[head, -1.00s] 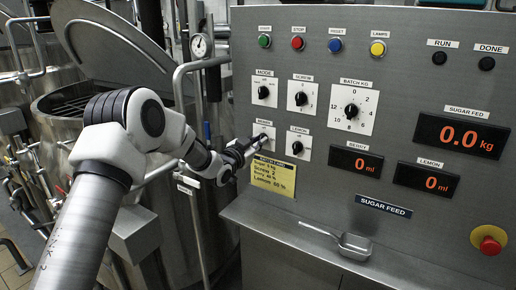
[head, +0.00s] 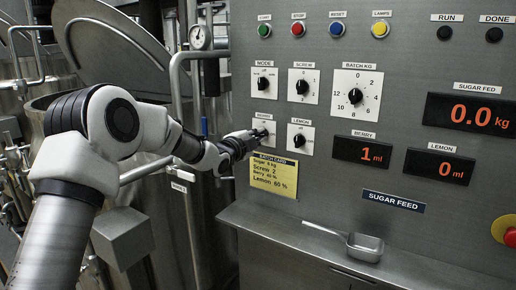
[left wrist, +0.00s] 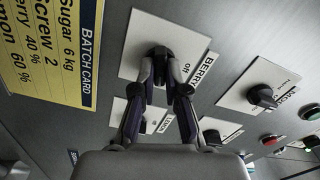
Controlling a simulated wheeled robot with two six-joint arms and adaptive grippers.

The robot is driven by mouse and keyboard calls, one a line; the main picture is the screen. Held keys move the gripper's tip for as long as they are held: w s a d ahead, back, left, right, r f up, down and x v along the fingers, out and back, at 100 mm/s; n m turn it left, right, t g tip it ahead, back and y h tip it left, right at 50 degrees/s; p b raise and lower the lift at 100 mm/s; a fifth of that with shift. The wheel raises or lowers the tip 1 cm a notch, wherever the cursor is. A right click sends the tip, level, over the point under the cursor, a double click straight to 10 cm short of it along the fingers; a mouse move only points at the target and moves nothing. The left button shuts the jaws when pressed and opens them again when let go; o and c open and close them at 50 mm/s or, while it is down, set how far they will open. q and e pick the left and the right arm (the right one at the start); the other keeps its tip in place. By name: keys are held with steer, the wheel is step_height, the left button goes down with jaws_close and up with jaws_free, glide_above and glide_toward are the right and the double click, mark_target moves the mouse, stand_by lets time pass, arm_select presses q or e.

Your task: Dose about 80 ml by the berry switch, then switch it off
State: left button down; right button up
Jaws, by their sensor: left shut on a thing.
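The berry switch is a black knob on a white plate, mostly behind my left gripper (head: 255,136) in the head view. In the left wrist view, the black berry knob (left wrist: 159,54) sits between the two fingertips of my left gripper (left wrist: 163,76), which is shut on it. The word "off" and the label BERRY show on the plate. The exact angle of the knob's pointer is hard to tell. The berry display (head: 362,152) reads 1 ml in red. My right gripper is not in view.
The lemon switch (head: 300,139) is just right of my left gripper. The mode (head: 263,83) and screw (head: 302,87) switches are above. The lemon display (head: 438,166) reads 0 ml. A yellow batch card (head: 273,175) is below; a metal scoop (head: 363,246) lies on the ledge.

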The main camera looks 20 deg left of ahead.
arm_select(q)
steer(key=shift+f+m+b, duration=0.2)
steer(key=shift+m+b, duration=1.7)
steer(key=shift+b, duration=0.05)
steer(key=c, duration=1.2)
jaws_free()
steer(key=shift+d+r, duration=0.1)
steer(key=s+a, duration=0.1)
steer(key=s, duration=1.1)
steer(key=shift+a, duration=0.15)
